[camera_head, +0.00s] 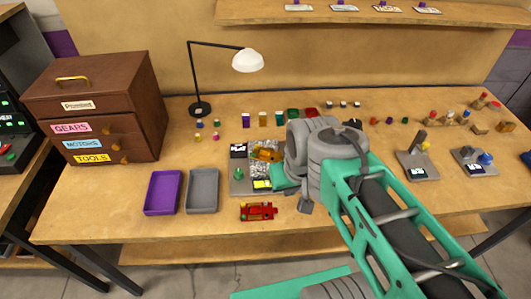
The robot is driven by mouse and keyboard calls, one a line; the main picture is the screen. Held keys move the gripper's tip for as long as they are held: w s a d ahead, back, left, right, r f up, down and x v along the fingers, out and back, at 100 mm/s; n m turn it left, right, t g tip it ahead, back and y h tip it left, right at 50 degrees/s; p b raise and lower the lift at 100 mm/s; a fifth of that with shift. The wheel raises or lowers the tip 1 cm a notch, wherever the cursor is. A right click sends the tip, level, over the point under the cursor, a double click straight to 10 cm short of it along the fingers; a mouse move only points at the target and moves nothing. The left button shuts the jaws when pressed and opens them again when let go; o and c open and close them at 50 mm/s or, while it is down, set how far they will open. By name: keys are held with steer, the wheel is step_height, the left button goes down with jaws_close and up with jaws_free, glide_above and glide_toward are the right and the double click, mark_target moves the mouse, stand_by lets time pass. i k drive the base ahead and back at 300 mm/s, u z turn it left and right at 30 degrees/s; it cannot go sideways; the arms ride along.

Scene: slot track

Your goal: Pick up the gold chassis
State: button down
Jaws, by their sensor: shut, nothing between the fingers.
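The gold chassis (266,152) lies on a grey work plate in the middle of the table, just left of my wrist. My arm reaches in from the lower right. My gripper (306,204) shows only in part below the grey wrist joint, to the lower right of the chassis. It is shut and holds nothing. The wrist hides part of the area right of the chassis. A red chassis (258,212) lies on the table in front of the plate.
A purple tray (148,209) and a grey tray (189,208) lie to the left. A brown drawer cabinet (80,75) and a desk lamp (200,106) stand behind. Small parts line the table's back. Fixtures (418,173) stand at right.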

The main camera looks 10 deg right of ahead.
mark_target(260, 153)
steer(key=z, duration=0.05)
steer(key=k, duration=0.6)
steer(key=u, duration=0.45)
steer(key=i, duration=1.05)
steer(key=u, duration=0.45)
